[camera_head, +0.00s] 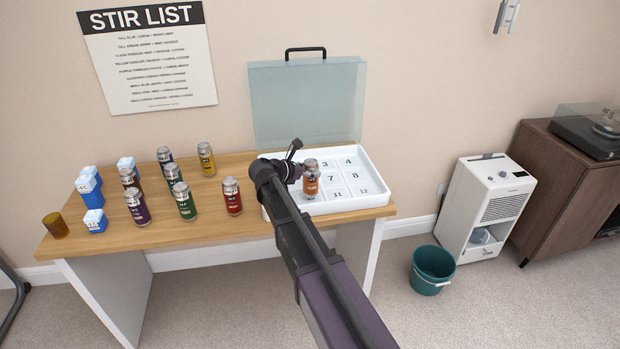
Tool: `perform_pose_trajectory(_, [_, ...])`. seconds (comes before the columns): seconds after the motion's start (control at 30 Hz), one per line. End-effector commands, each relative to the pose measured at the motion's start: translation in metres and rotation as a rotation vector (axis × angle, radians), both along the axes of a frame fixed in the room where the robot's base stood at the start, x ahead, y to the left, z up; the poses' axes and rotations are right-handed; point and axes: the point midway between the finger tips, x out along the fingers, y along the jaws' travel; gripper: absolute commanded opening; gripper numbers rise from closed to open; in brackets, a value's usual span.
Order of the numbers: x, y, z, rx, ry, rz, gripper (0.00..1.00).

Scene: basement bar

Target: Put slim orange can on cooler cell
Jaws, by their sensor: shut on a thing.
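The slim orange can (311,184) is upright at the right side of my gripper (297,172), which is shut on it. The can is over the white cooler tray (372,200), in front of its left-middle cells. I cannot tell whether its base touches the tray floor. Numbers 3, 4, 7, 8, 11 and 12 show in the cells to the right of the can. The cells on the left are hidden by the can and my arm. The cooler's clear lid (305,100) stands open at the back.
Several cans stand left of the cooler, including a red can (232,197), green can (185,202), purple can (137,208) and yellow can (206,160). Blue-white cartons (95,221) and an amber cup (55,226) are at the table's left. The right-hand cells look empty.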

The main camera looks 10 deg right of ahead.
Motion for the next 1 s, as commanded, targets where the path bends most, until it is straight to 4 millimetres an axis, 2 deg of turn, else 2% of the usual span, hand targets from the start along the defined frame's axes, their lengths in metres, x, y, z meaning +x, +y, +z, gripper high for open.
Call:
perform_pose_trajectory(0.03, [0.0000,0.0000,-0.0078,-0.001,0.000,0.000,0.12])
perform_pose_trajectory(0.13, [0.0000,0.0000,-0.0124,-0.001,0.000,0.000,0.12])
perform_pose_trajectory(0.7, [0.0001,-0.0001,-0.0171,-0.001,0.000,0.000,0.12])
perform_pose_trajectory(0.73, [0.0001,-0.0001,-0.0171,0.000,0.000,0.000,0.76])
perform_pose_trajectory(0.8, [0.0000,-0.0002,-0.0162,0.000,0.000,0.000,0.97])
perform_pose_trajectory(0.83, [-0.0001,-0.0003,-0.0162,0.000,0.000,0.000,1.00])
perform_pose_trajectory(1.0, [0.0000,-0.0003,-0.0162,0.000,0.000,0.000,1.00])
